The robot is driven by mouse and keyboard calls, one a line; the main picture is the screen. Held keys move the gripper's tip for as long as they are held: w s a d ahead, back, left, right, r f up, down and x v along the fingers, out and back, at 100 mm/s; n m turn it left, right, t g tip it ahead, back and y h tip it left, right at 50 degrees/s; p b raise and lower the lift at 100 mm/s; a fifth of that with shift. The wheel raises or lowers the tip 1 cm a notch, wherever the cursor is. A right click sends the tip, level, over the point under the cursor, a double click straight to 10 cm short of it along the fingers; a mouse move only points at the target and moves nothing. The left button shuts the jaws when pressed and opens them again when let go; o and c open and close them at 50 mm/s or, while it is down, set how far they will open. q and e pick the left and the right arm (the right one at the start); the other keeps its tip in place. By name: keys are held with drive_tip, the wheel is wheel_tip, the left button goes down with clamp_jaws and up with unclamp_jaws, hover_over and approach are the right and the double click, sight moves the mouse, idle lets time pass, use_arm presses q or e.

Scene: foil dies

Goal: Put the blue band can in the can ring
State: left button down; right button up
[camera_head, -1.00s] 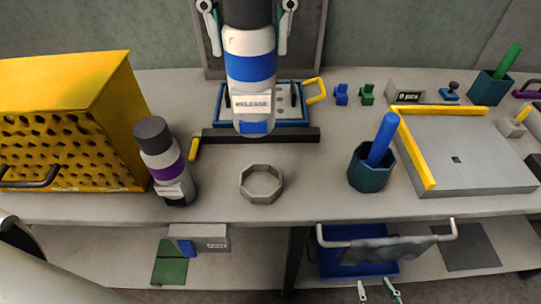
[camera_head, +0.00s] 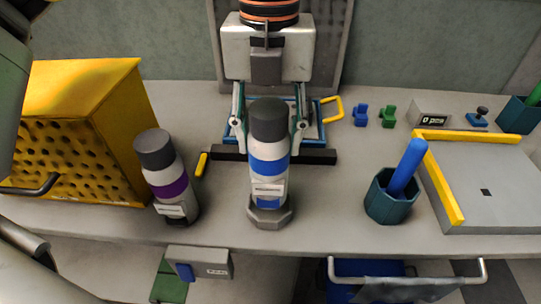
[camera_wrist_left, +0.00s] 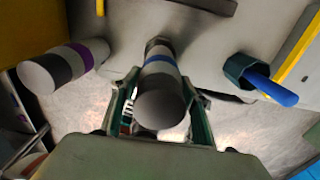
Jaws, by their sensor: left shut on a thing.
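The blue band can (camera_head: 267,166) is white with blue bands, a dark grey cap and a small label. It stands upright with its base at the grey can ring (camera_head: 270,217), whose rim shows around the can's foot; whether it rests on the table inside is hidden. My right gripper is not in view.
A purple band can (camera_head: 168,190) stands to the left, beside the yellow perforated box (camera_head: 85,130). A teal cup (camera_head: 388,204) with a blue stick stands to the right. A dark bar (camera_head: 318,156) and blue tray (camera_head: 313,130) lie behind. A grey plate with yellow edges (camera_head: 490,185) is far right.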

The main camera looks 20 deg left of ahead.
sight(269, 107)
use_arm(q)
drive_tip(key=shift+f+b, duration=0.3)
drive_tip(key=shift+f, duration=1.9)
drive_tip(key=shift+f, duration=0.2)
drive_tip(key=c, duration=1.1)
unclamp_jaws()
wheel_tip(269, 107, up, 12)
drive_tip(key=shift+f+p, duration=0.2)
drive_tip(key=shift+p, duration=0.7)
drive_tip(key=shift+r, duration=0.35)
